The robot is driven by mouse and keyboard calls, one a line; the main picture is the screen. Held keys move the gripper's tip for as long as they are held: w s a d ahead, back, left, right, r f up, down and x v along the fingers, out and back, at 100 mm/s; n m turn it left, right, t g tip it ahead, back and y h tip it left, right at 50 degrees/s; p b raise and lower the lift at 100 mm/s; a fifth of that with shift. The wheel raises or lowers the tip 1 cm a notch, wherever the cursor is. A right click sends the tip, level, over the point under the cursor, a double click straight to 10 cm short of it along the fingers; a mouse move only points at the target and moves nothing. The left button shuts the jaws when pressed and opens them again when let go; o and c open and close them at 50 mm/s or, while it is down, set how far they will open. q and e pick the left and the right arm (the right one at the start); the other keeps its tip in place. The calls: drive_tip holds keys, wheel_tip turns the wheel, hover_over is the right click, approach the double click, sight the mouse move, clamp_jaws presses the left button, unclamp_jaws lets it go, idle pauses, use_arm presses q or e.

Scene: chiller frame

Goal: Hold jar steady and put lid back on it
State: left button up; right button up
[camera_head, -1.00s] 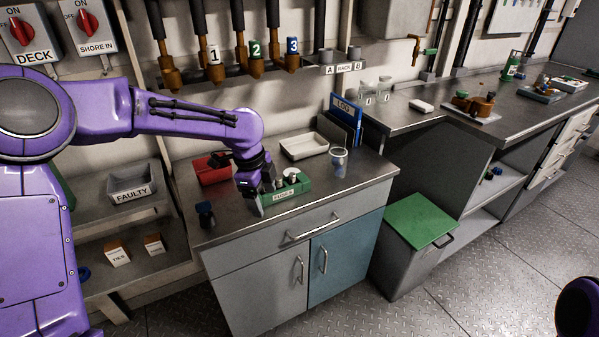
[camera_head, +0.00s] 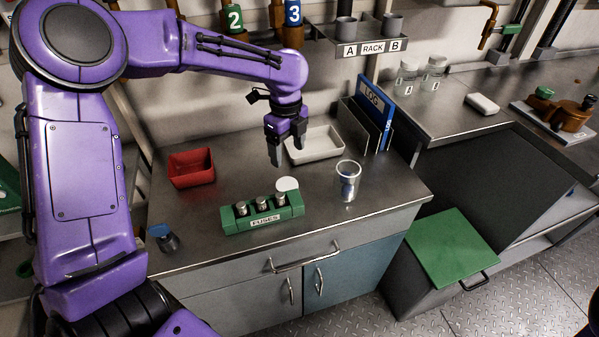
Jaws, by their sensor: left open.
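A clear open-topped glass jar (camera_head: 347,182) stands upright on the steel counter, right of the green fuse block. Something bluish shows inside or through it. A round white disc (camera_head: 288,184), which looks like the lid, rests at the right end of the fuse block, apart from the jar; I cannot tell exactly what holds it up. My left gripper (camera_head: 288,154) is open and empty, pointing down above the counter, behind the disc and left of the jar. It touches neither. My right gripper is out of view.
The green fuse block (camera_head: 263,219) holds several fuses. A red bin (camera_head: 191,168), a white tray (camera_head: 318,146), a log rack (camera_head: 365,125) and a small dark blue-topped object (camera_head: 164,237) stand around it. Two lidded jars (camera_head: 408,76) stand on the far bench. The front counter edge is clear.

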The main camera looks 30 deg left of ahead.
use_arm(q)
hover_over(287, 185)
drive_tip(key=f, duration=0.2)
drive_tip(key=w+f, duration=0.1)
drive_tip(key=f, duration=0.1)
drive_tip(key=shift+f, duration=0.4)
drive_tip(key=shift+s+r, duration=0.1)
drive_tip(key=shift+s, duration=0.4)
drive_tip(key=shift+w+f, duration=0.1)
drive_tip(key=shift+f, duration=2.6)
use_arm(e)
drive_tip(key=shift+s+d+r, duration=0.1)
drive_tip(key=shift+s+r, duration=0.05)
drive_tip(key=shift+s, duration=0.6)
use_arm(q)
drive_tip(key=shift+c, duration=0.3)
drive_tip(key=c, duration=0.7)
